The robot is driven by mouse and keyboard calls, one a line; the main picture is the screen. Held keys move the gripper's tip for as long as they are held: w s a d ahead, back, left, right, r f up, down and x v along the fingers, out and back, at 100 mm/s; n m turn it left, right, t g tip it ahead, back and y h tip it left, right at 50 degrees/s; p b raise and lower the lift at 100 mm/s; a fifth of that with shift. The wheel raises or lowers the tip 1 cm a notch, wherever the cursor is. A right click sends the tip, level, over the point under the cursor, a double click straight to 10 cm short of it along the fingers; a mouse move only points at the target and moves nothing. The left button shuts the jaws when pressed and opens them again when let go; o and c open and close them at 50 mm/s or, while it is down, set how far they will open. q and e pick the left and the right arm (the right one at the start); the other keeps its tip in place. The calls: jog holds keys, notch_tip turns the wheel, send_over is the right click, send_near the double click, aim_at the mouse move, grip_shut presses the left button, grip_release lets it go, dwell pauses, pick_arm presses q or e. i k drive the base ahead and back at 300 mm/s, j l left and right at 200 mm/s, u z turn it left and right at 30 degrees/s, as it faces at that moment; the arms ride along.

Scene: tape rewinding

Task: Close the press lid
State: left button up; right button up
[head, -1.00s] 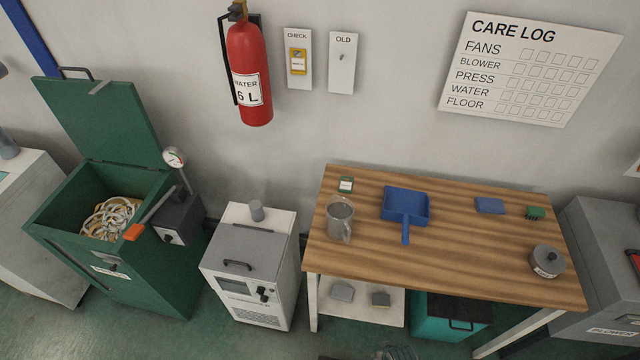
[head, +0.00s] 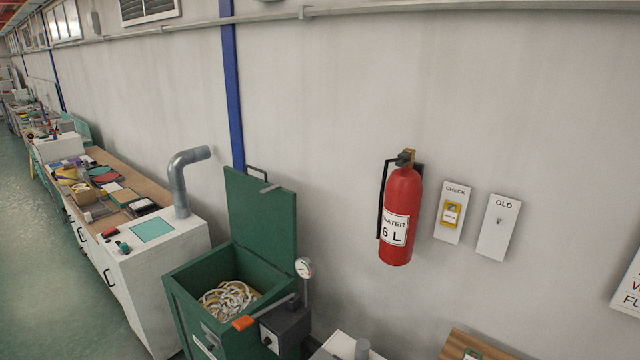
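The green press (head: 184,311) stands against the wall at the lower middle left of the head view. Its green lid (head: 261,222) is open, standing nearly upright at the back, with a dark handle (head: 257,170) on its top edge. Pale coiled tape or strips (head: 228,299) lie inside the open box. A lever with an orange grip (head: 243,323) reaches across the front right corner. A round gauge (head: 304,267) stands at the right side. Neither of my grippers shows in the head view.
A white cabinet with a grey bent pipe (head: 180,185) stands just left of the press, with a long cluttered bench (head: 122,170) beyond. A red extinguisher (head: 400,215) hangs on the wall to the right. Green floor (head: 60,270) is clear at the left.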

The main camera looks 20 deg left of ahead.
aim_at(262, 213)
jog(key=u, duration=1.2)
